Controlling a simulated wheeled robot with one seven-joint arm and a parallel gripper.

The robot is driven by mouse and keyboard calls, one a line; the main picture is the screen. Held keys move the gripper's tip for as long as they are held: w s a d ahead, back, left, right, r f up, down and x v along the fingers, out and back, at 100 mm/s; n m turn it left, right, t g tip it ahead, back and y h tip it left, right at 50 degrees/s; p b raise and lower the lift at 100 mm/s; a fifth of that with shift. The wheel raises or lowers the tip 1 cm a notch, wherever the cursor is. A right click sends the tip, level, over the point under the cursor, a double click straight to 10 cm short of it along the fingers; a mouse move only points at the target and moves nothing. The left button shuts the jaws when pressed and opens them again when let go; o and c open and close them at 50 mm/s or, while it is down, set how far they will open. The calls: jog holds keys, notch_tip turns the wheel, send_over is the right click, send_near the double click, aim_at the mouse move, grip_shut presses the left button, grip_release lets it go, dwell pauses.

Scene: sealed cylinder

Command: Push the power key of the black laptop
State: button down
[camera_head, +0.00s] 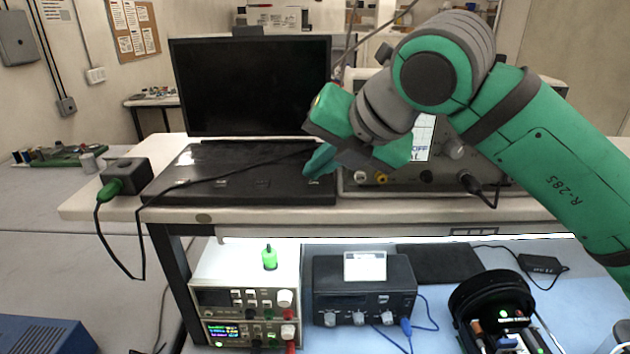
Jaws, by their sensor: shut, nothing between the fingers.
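The black laptop (240,165) stands open on the white upper shelf, with its dark screen (255,85) raised at the back. My gripper (318,166) is shut and empty, with its green fingertips over the right part of the laptop's base. Whether the tips touch the base cannot be told. The power key cannot be made out; my gripper and arm cover the right side near the hinge.
A black box with a green plug (122,180) sits left of the laptop, and its cable crosses the base. A grey instrument (428,178) stands close on the right. Below are power supplies (245,290), a dark radio-like unit (362,290) and an open black case (500,310).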

aim_at(320, 185)
jog(key=shift+d+f, duration=0.15)
jog(key=shift+r, duration=0.9)
jog(key=shift+w+r, duration=0.1)
jog(key=shift+w, duration=0.05)
jog(key=shift+r, duration=2.9)
